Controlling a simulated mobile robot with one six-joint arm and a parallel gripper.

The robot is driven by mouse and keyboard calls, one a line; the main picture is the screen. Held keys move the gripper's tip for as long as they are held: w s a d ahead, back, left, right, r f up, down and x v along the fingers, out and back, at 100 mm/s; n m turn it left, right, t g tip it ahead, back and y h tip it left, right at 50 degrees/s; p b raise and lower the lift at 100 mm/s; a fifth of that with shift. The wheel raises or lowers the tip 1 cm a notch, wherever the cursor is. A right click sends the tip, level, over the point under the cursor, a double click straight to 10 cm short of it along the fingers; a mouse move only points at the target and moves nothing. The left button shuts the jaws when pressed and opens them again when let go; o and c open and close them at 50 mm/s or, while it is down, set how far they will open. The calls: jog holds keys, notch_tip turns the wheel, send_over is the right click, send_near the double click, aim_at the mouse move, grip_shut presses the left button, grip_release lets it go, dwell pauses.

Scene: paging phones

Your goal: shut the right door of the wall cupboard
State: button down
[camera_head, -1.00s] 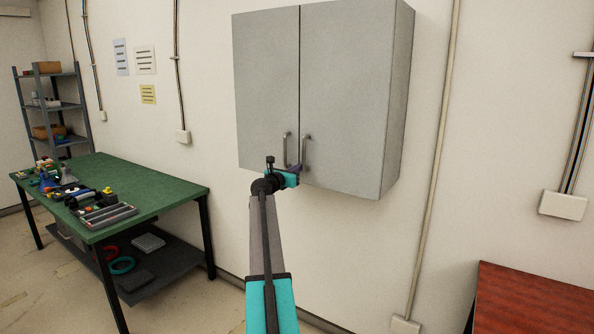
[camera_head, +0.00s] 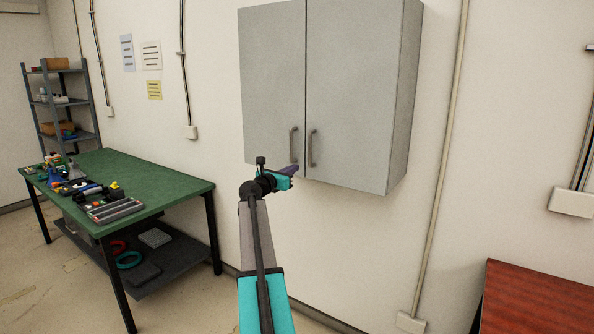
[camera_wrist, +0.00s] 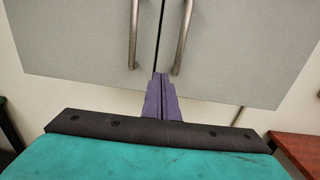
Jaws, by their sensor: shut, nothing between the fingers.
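The grey wall cupboard hangs on the wall with its left door (camera_head: 272,80) and right door (camera_head: 350,90) both lying flat across the front, a thin dark seam between them. The right door's handle (camera_head: 311,148) and the left door's handle (camera_head: 293,145) stand on either side of the seam near the bottom. In the wrist view the right handle (camera_wrist: 183,38) and left handle (camera_wrist: 134,35) show above the fingers. My gripper (camera_wrist: 162,80) is shut and empty, its purple fingertips at the seam by the doors' lower edge. Contact with the doors cannot be told.
A green workbench (camera_head: 165,187) with tools and trays stands at the left, a shelf rack (camera_head: 68,103) behind it. A red-brown table (camera_head: 535,300) is at the lower right. The wall below the cupboard is bare.

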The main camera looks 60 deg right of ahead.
jog(key=a, duration=0.2)
jog(key=a+b, duration=0.1)
jog(key=a, duration=0.2)
jog(key=shift+w+a, duration=0.25)
jog(key=shift+a, duration=0.15)
